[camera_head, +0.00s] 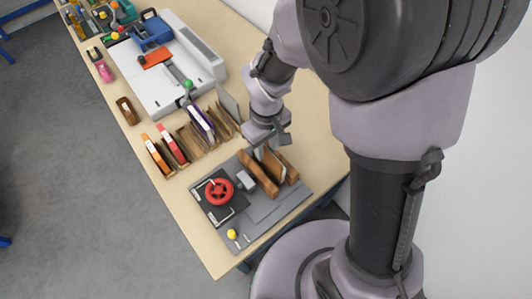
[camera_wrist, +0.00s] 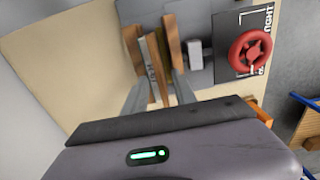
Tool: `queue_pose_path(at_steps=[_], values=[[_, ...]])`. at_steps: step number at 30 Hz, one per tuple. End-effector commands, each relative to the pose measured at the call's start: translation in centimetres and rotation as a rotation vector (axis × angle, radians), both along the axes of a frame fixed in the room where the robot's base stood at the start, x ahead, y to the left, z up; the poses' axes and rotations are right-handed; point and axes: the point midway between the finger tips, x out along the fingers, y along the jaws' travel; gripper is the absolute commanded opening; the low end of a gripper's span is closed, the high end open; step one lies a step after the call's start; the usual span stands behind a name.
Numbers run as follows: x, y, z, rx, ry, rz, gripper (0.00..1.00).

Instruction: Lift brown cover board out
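A wooden holder with two upright brown side pieces (camera_head: 258,175) stands on a grey base plate. A thin upright board (camera_head: 277,164) shows between them. In the wrist view, narrow upright boards (camera_wrist: 154,66), one brown and one paler, stand close together at the holder; which is the cover board is hard to tell. My gripper (camera_head: 266,148) is above the holder, pointing down. In the wrist view its two fingers (camera_wrist: 160,96) are apart, on either side of the boards, with visible space between them. The lower ends of the boards are hidden.
A red handwheel (camera_head: 219,191) sits on a black plate beside the holder, with a small grey block (camera_head: 246,180) between. A yellow knob (camera_head: 232,234) is near the front edge. A rack (camera_head: 190,140) of upright folders and a white machine (camera_head: 185,88) stand behind.

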Motion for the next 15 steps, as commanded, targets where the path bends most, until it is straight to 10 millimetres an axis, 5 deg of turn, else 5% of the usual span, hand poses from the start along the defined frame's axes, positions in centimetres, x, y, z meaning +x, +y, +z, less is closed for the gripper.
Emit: queue_pose_path(at_steps=[3,10,15], values=[[-0.03,-0.04,-1.87,-0.001,0.001,0.001,0.33],[-0.01,-0.03,-1.86,0.000,0.000,0.000,0.33],[-0.01,-0.03,-1.84,0.000,0.000,0.000,0.00]])
